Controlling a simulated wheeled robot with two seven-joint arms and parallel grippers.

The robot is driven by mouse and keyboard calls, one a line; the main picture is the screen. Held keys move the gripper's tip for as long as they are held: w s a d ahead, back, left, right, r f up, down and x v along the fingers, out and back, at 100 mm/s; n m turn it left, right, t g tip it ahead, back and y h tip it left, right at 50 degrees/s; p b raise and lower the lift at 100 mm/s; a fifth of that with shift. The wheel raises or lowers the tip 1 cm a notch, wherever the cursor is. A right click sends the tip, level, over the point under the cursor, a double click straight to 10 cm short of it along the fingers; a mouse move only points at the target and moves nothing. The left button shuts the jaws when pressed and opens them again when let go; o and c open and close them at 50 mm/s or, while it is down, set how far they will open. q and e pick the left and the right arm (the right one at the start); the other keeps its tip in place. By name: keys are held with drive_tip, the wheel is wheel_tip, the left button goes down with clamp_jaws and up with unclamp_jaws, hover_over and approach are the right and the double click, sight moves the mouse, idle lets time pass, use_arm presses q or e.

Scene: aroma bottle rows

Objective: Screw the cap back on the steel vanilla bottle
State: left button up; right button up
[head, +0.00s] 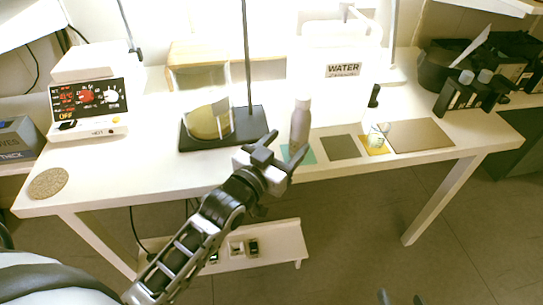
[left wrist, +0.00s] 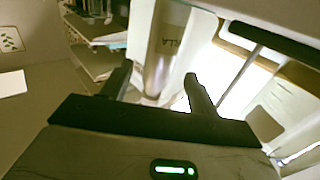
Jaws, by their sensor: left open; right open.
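The steel bottle (head: 300,125) stands upright on the desk near its front edge, at the teal mat. Its narrow top is pale; I cannot tell whether that is a cap. My left gripper (head: 286,147) is open, in front of and left of the bottle in the head view. In the left wrist view the bottle (left wrist: 166,50), with lettering ending in "LLA", shows beyond and between the spread fingers (left wrist: 158,70); contact is not visible. My right gripper (head: 400,298) is open at the bottom edge of the head view, well away from the desk. No separate cap is clearly visible.
Right of the bottle lie a dark mat (head: 341,147), a yellow mat (head: 376,150) with a small glass, and a tan mat (head: 422,135). A black-topped slim bottle (head: 373,97) stands behind. A black stand (head: 252,125) is left. The desk's left front is mostly clear.

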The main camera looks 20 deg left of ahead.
use_arm(q)
drive_tip(key=s, duration=0.2)
drive_tip(key=s+a, duration=0.1)
drive_tip(key=s, duration=0.2)
drive_tip(key=shift+s, duration=0.35)
use_arm(e)
drive_tip(key=shift+r, duration=0.15)
use_arm(q)
drive_tip(key=s+d+f+g, duration=0.2)
drive_tip(key=s+f+g, duration=0.1)
drive_tip(key=s, duration=0.3)
drive_tip(key=s+d+f+g, duration=0.2)
drive_tip(key=s+f+g, duration=0.1)
drive_tip(key=s+f, duration=0.3)
drive_tip(key=shift+s+d+f+h, duration=0.2)
drive_tip(key=shift+d+f+h, duration=0.1)
drive_tip(key=shift+d, duration=0.1)
use_arm(e)
drive_tip(key=shift+w, duration=0.1)
use_arm(q)
drive_tip(key=r+p, duration=0.1)
drive_tip(key=p, duration=0.1)
drive_tip(key=r+p, duration=0.1)
drive_tip(key=p, duration=0.3)
drive_tip(key=shift+a+r+g, duration=0.25)
drive_tip(key=shift+r+g, duration=0.15)
use_arm(e)
drive_tip(key=r, duration=0.2)
drive_tip(key=shift+d+r+g, duration=0.3)
drive_tip(key=shift+r, duration=0.1)
